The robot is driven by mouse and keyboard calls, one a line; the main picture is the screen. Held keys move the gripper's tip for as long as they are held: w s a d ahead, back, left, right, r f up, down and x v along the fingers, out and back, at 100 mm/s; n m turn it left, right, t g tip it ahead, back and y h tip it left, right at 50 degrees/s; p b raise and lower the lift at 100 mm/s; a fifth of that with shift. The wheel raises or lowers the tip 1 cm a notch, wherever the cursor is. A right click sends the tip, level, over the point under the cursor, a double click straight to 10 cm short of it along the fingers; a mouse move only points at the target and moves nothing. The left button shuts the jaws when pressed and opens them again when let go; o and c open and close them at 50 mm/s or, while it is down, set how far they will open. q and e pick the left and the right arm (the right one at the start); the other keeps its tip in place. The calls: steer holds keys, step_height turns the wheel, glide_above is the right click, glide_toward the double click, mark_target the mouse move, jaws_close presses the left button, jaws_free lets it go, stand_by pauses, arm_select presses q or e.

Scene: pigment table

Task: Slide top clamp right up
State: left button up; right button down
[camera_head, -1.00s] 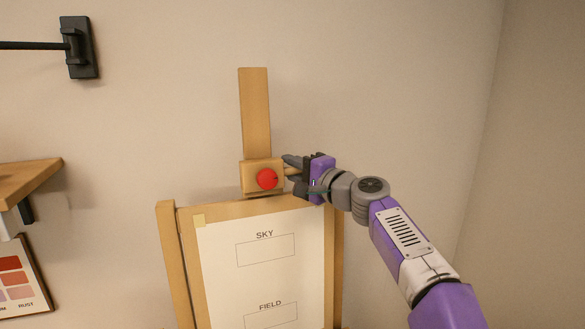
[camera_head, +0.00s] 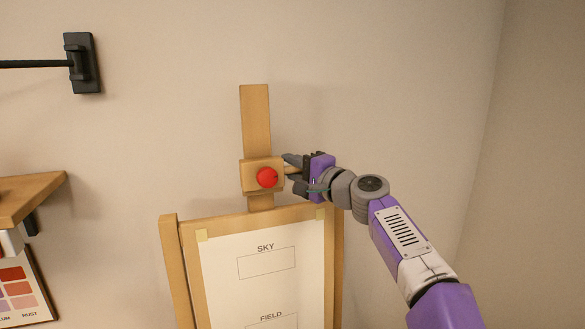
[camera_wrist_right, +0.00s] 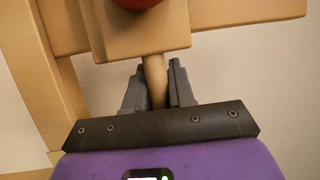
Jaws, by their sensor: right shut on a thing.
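The top clamp (camera_head: 251,182) is a wooden block with a red knob (camera_head: 267,178) on its front, around the easel's upright wooden mast (camera_head: 256,118). A gap with bare mast shows between the clamp and the easel board's top edge. My right gripper (camera_head: 291,168) is shut on the clamp's wooden peg, which sticks out to the right. In the right wrist view the peg (camera_wrist_right: 154,80) runs between the two grey fingers, with the clamp block (camera_wrist_right: 140,35) just beyond. My left gripper is not in view.
The easel board (camera_head: 190,262) holds a white sheet (camera_head: 225,275) marked SKY and FIELD. A wooden shelf (camera_head: 35,193) and a colour chart (camera_head: 20,290) are at the left. A black wall bracket (camera_head: 82,62) is at upper left. The wall around the mast is clear.

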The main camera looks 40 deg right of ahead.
steer(key=c, duration=1.1)
jaws_free()
steer(key=shift+o, duration=0.2)
steer(key=shift+s, duration=0.1)
steer(key=s+b, duration=0.2)
steer(key=s, duration=0.5)
steer(key=shift+s+d+f, duration=0.2)
steer(key=shift+s+d, duration=0.05)
steer(key=shift+d, duration=0.05)
